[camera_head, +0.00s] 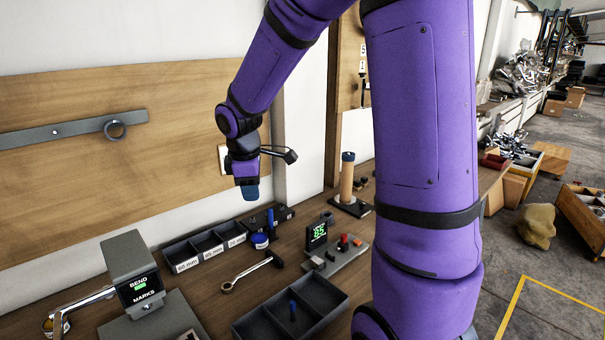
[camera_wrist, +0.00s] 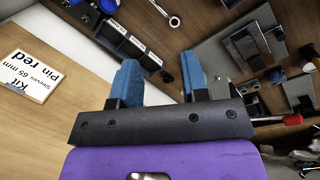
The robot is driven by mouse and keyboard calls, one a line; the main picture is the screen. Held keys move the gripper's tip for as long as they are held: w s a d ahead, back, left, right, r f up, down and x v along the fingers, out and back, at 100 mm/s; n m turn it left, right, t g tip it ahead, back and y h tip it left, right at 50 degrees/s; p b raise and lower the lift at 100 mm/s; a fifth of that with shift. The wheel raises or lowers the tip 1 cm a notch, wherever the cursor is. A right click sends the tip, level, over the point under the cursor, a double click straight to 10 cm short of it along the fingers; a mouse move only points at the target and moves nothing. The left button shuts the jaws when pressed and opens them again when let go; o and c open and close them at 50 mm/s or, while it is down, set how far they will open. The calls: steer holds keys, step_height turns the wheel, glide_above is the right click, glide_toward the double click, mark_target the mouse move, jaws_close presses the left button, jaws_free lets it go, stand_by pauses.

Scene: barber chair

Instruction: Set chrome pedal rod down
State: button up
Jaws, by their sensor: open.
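My gripper (camera_head: 250,192) hangs over the back of the bench near the wall, above the sorting bins. In the wrist view its blue fingers (camera_wrist: 160,68) stand apart with nothing between them. A shiny chrome rod (camera_head: 86,301) shows at the lower left of the head view, beside the grey "BEND MARKS" gauge (camera_head: 130,262). It looks like the pedal rod, but I cannot be sure. It is well apart from my gripper. How its far end meets the gauge is hidden.
A bin row (camera_head: 205,246), a ratchet wrench (camera_head: 250,270), a dark divided tray (camera_head: 290,308) and a display fixture (camera_head: 335,255) crowd the bench. A wooden post (camera_head: 347,180) stands at the back. A kit card (camera_wrist: 28,77) is at the wrist view's left.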

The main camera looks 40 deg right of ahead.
steer(key=s+a+r+m+t, duration=0.1)
steer(key=s+a+r+m, duration=0.1)
steer(key=s, duration=0.6)
steer(key=s+a+r+m+t+y, duration=0.1)
steer(key=s+a+r+m, duration=0.1)
steer(key=s+r+m, duration=0.3)
steer(key=s+a+r+m+t, duration=0.1)
steer(key=s+a+r+m, duration=0.1)
steer(key=s+r, duration=0.4)
steer(key=s+m, duration=0.1)
steer(key=s, duration=0.4)
steer(key=shift+s+r+m+t+y, duration=0.25)
steer(key=shift+s+m+t+y, duration=0.05)
steer(key=shift+t+y, duration=0.1)
